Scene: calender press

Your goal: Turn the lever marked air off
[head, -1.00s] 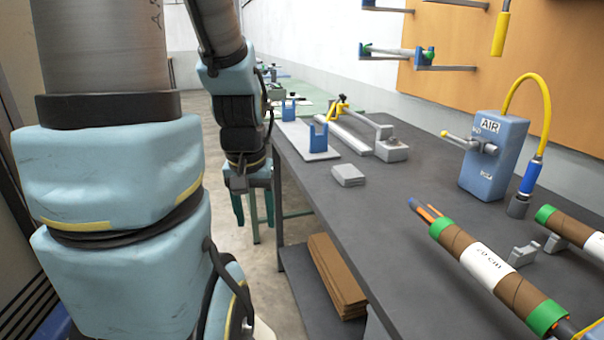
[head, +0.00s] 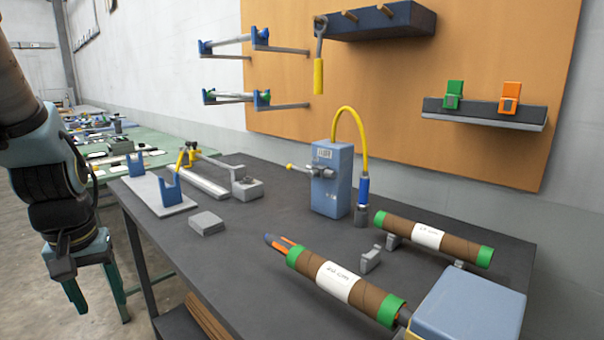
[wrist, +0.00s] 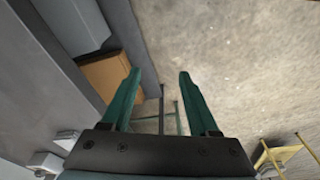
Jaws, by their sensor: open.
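The blue air box (head: 332,178) stands toward the back of the dark bench in the head view. Its small white label read AIR in the earlier frame. A lever (head: 302,169) with a yellow ball end sticks out from the box's front, pointing left. A yellow hose loops from the top down to a blue fitting beside the box. My gripper (head: 97,292) hangs at the left, off the bench's left end and well away from the lever. Its green fingers are apart and empty in the wrist view (wrist: 158,78), over the floor. The lever is not in the wrist view.
Two brown rolls with green ends, one nearer (head: 340,282) and one farther (head: 433,236), lie on the bench (head: 235,255). A blue block (head: 468,305) is at front right. A grey pad (head: 206,223) and stands are at left. Bench surface before the box is mostly clear.

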